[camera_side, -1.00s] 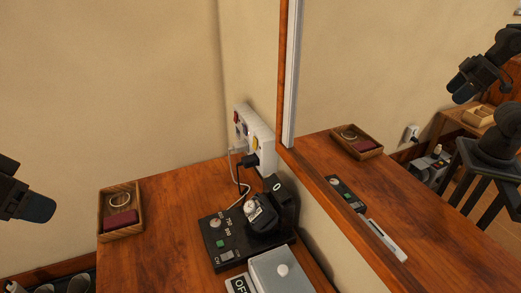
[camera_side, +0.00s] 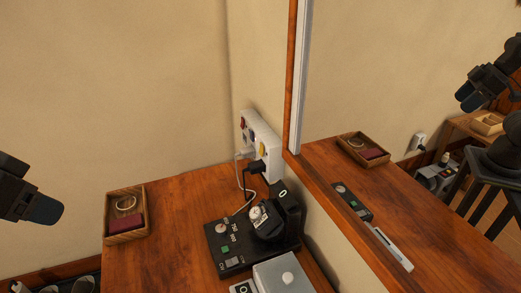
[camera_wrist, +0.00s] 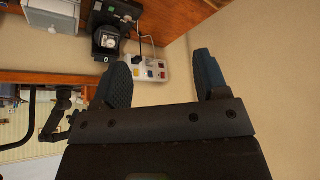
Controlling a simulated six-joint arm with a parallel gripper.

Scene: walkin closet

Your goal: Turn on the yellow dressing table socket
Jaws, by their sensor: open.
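A white multi-socket strip (camera_side: 259,143) is on the wall beside the mirror, above the back of the wooden dressing table. It carries small coloured switches; the yellow one (camera_side: 262,149) is near its middle, above a black plug (camera_side: 257,167). A white plug (camera_side: 244,153) is also in the strip. In the wrist view the strip (camera_wrist: 139,72) lies between and beyond my fingers, partly covered by the left one. My gripper (camera_side: 45,208) is at the far left in the side view, away from the strip. It is open and empty in the wrist view (camera_wrist: 162,69). The yellow switch's position is too small to tell.
A black device (camera_side: 240,243) with knobs and a watch on its stand sits on the table (camera_side: 180,195) below the strip. A grey box (camera_side: 283,276) is in front. A wooden tray (camera_side: 108,210) holds a ring-shaped item and a dark red one. The mirror (camera_side: 400,90) fills the right.

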